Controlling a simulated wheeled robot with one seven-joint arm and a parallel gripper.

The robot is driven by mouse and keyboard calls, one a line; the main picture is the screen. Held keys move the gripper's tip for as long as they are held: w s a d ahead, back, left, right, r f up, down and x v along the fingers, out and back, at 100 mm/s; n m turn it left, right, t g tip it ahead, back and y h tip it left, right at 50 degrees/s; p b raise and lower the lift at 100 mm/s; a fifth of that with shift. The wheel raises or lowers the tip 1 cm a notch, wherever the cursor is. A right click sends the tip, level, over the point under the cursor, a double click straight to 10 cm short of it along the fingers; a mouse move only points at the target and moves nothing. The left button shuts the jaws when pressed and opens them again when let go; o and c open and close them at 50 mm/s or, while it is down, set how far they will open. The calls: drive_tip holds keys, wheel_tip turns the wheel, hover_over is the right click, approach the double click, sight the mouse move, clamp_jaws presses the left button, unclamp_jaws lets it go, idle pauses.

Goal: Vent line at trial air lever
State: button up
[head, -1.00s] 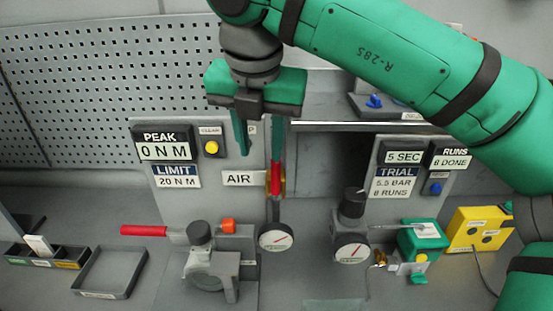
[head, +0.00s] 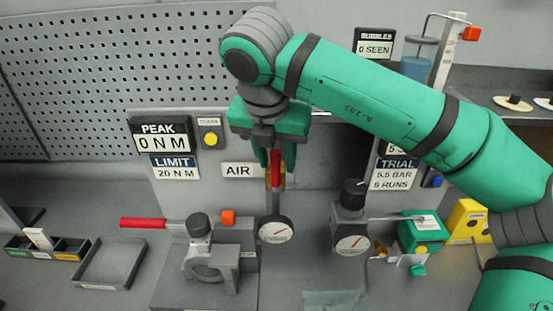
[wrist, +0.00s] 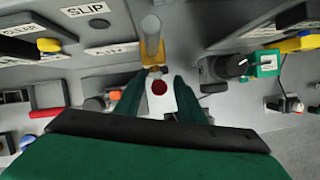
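The air lever (head: 275,172) has a red handle and stands upright beside the AIR label (head: 238,170), with a yellow part behind it. A round gauge (head: 276,230) sits below it. My gripper (head: 276,157) is at the top of the red handle, one finger on each side. In the wrist view, the lever's red end (wrist: 158,87) lies between the fingertips of my gripper (wrist: 156,85), with a gap on both sides. The gripper looks open and holds nothing.
The PEAK display (head: 162,138) reads 0 N M. A red-handled tool (head: 145,223) lies left, near a clamp fixture (head: 208,265). A second gauge (head: 351,243) with a black knob stands right of the lever. The BUBBLES display (head: 374,45) reads 0 SEEN.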

drive_tip(key=shift+a+f, duration=0.1)
drive_tip(key=shift+f, duration=0.1)
drive_tip(key=shift+w, duration=0.1)
clamp_jaws()
